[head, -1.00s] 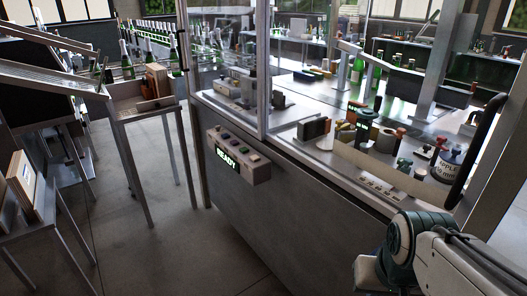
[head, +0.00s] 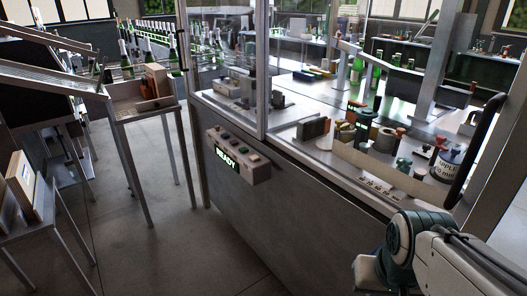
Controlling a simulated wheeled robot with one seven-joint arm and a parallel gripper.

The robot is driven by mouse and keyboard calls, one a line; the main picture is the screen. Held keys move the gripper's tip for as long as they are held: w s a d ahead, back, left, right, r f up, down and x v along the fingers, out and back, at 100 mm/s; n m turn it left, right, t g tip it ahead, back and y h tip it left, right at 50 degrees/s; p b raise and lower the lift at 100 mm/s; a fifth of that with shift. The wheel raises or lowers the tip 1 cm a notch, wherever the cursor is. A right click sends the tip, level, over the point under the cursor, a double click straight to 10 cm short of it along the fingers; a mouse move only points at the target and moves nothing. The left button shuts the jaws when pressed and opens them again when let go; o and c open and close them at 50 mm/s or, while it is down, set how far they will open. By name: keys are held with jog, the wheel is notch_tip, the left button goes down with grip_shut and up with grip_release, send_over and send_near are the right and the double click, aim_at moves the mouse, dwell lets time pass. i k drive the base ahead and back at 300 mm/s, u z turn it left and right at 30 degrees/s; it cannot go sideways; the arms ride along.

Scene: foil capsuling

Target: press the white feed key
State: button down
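A control box (head: 238,157) is fixed to the front of the grey machine, left of the picture's middle. Its front display reads READY in lit letters. The keys are too small for me to tell surely which is the white feed key. Part of my arm shows at the lower right, well to the right of the control box and apart from it. My gripper's fingers do not show.
The grey machine cabinet (head: 262,215) fills the middle, with glass panels and metal posts above. A wooden-sided tray table (head: 125,103) with bottles behind stands at the left. A low stand (head: 45,240) is at the lower left. The floor (head: 150,240) before the control box is clear.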

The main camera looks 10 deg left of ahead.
aim_at(254, 158)
jog(key=u, duration=0.05)
jog(key=k, duration=0.65)
jog(key=u, duration=0.3)
jog(key=i, duration=0.25)
jog(key=u, duration=1.05)
jog(key=i, duration=1.85)
jog(key=z, duration=0.75)
jog(key=i, duration=0.35)
jog(key=z, duration=0.4)
